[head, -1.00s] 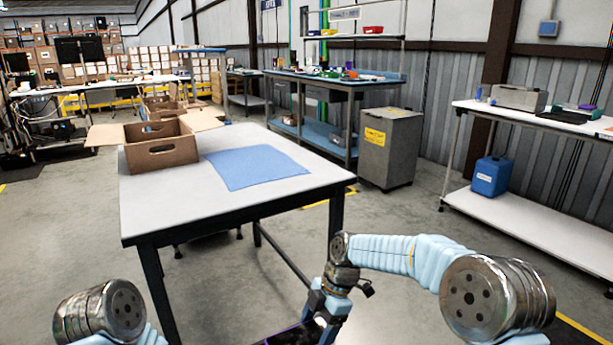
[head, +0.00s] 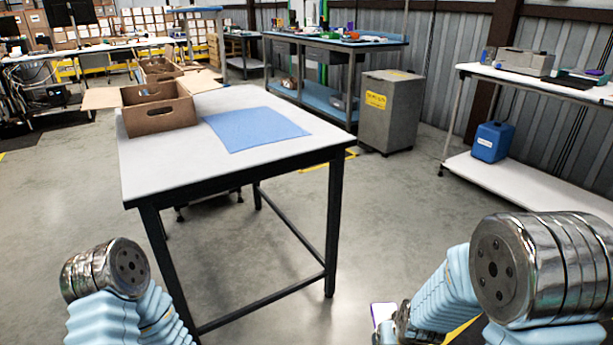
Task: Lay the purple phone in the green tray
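The purple phone (head: 383,311) shows at the bottom edge, right of the table, as a small pale face with a purple rim. My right gripper (head: 386,332) is at the phone, partly cut off by the frame's edge, and appears shut on it, away from any surface. My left arm shows at the lower left, but its gripper is out of view. A small green item (head: 580,78) lies on the white bench at the right; I cannot tell whether it is the green tray.
A white table (head: 240,178) with black legs stands ahead, bearing an open cardboard box (head: 160,117) and a flat blue mat (head: 255,130). A grey bin (head: 392,110) and the white bench (head: 530,185) with a blue canister (head: 491,142) are at the right. Floor between is clear.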

